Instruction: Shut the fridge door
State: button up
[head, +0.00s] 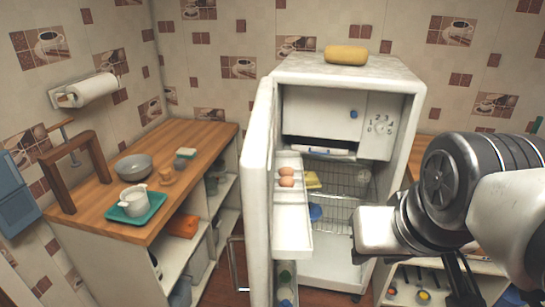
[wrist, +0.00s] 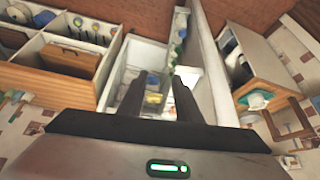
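The white fridge (head: 401,88) stands open in the middle of the head view. Its door (head: 257,175) is swung out at the left side, pointing towards me, with eggs (head: 286,177) on its inner shelf. The door also shows in the wrist view (wrist: 214,65), just right of my gripper's fingers. My gripper (wrist: 158,82) is open, its two dark fingers apart with nothing seen held between them. The fingers appear over the open fridge interior; I cannot tell if one touches the door. In the head view my arm covers the fridge's lower right.
A wooden counter (head: 190,136) with a teal tray (head: 152,207), a grey bowl (head: 134,167) and open shelves stands left of the door, with a narrow gap between. A yellow loaf-like object (head: 346,54) lies on the fridge. Wire shelves and items fill the inside.

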aim_at(275, 220)
jog(key=j+z, duration=0.25)
jog(key=j, duration=0.85)
jog(key=j+u, duration=0.2)
jog(key=j, duration=0.4)
jog(key=k+u, duration=0.15)
jog(key=u, duration=0.25)
jog(key=k+j+u, duration=0.1)
jog(key=u, duration=0.3)
